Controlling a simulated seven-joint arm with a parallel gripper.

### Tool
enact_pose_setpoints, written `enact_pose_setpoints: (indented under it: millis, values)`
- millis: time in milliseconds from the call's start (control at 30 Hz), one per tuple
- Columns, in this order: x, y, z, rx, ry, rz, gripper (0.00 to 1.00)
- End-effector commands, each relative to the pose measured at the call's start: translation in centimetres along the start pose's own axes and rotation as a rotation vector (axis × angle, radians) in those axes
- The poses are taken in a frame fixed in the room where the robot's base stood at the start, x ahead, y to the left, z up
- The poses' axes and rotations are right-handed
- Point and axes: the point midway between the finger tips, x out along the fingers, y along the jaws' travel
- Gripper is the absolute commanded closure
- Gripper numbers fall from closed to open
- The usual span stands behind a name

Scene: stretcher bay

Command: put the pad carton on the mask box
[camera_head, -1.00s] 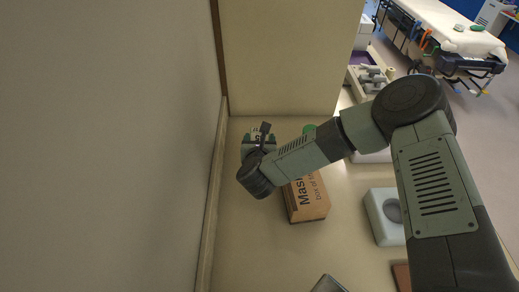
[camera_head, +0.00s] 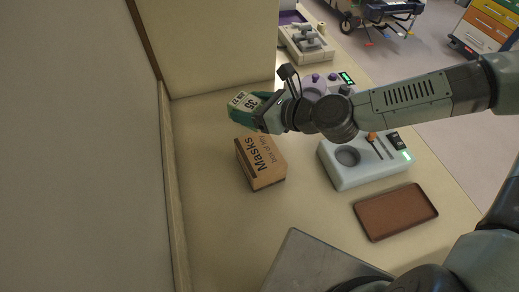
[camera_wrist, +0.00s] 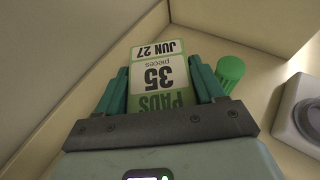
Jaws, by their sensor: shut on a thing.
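The pad carton (camera_head: 241,103), a small white and green box marked 35, is clamped between the teal fingers of my gripper (camera_head: 252,112). In the wrist view the carton (camera_wrist: 158,72) shows its printed face, upside down, between both fingers of my gripper (camera_wrist: 160,88). The mask box (camera_head: 262,166), a brown carton marked Masks, lies on the counter. In the head view the held carton appears just beyond the mask box's far end, apart from it. Its exact height is hard to tell. The mask box is not seen in the wrist view.
A green cylinder (camera_wrist: 230,70) stands beside the carton in the wrist view. A pale device with a round recess (camera_head: 362,160) and a brown tray (camera_head: 396,211) lie right of the mask box. A grey plate (camera_head: 315,266) is in front. A wall runs along the left.

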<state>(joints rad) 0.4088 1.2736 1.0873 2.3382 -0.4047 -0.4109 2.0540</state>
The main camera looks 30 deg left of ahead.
Motion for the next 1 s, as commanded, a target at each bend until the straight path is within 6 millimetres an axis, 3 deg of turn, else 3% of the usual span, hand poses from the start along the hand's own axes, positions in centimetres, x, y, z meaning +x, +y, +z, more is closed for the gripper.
enact_pose_setpoints:
  millis: [100,267,500,1000]
  values:
    - [-2.3,0.6,-0.4,-0.02,-0.003,0.054,0.69]
    - [-3.6,1.2,-1.0,-0.036,-0.002,0.097,0.69]
    - [-2.2,1.4,-4.8,-0.035,-0.002,0.104,0.69]
    - [0.0,1.4,-10.0,-0.038,-0.001,0.103,0.69]
